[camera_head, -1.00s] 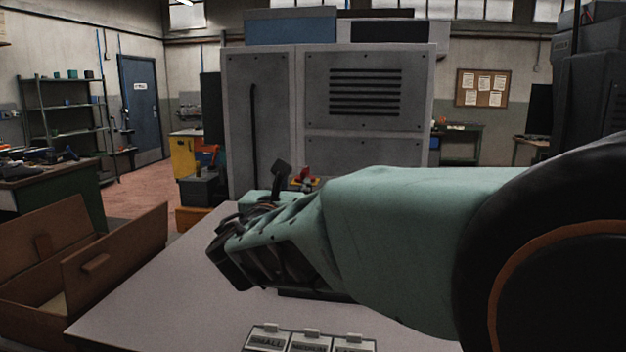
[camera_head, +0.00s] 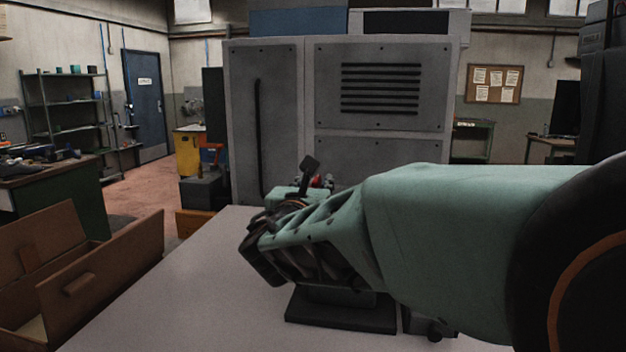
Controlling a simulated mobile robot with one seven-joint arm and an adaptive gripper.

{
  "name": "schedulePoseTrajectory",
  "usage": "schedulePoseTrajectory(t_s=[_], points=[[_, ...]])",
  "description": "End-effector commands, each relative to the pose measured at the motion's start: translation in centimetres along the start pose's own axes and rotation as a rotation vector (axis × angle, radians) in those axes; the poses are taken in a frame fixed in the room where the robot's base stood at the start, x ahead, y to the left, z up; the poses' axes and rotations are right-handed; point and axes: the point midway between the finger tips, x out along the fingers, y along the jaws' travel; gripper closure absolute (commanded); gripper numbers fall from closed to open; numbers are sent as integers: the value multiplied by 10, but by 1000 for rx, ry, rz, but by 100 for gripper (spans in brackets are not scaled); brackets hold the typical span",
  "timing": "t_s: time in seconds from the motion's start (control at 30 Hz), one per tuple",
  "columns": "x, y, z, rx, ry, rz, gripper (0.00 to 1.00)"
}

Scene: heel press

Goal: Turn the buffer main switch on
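A pale green machine (camera_head: 284,194) stands on the table behind my gripper, mostly hidden by it. A black lever (camera_head: 309,166) rises from that spot. Just right of the lever is a small red knob (camera_head: 318,181), partly hidden by my arm. I cannot tell whether it is the buffer main switch or which way it is set. My gripper (camera_head: 262,256) is in front of the machine, above the table, pointing left. Its fingers are dark and seen from the side, so their opening and any contact are unclear.
A black base plate (camera_head: 340,314) sits on the grey table (camera_head: 180,300) below my gripper. An open brown wooden box (camera_head: 110,270) is at the left. A large grey cabinet (camera_head: 265,110) stands behind. The table's left part is clear.

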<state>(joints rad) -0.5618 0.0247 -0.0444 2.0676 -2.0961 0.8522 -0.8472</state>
Motion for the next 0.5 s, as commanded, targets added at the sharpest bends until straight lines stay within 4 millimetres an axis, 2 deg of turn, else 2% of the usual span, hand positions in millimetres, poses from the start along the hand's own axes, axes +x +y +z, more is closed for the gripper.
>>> schedulePoseTrajectory(t_s=[0.27,0.5], points=[[0,0,0,0,0,1,73],[0,0,0,0,0,0,100]])
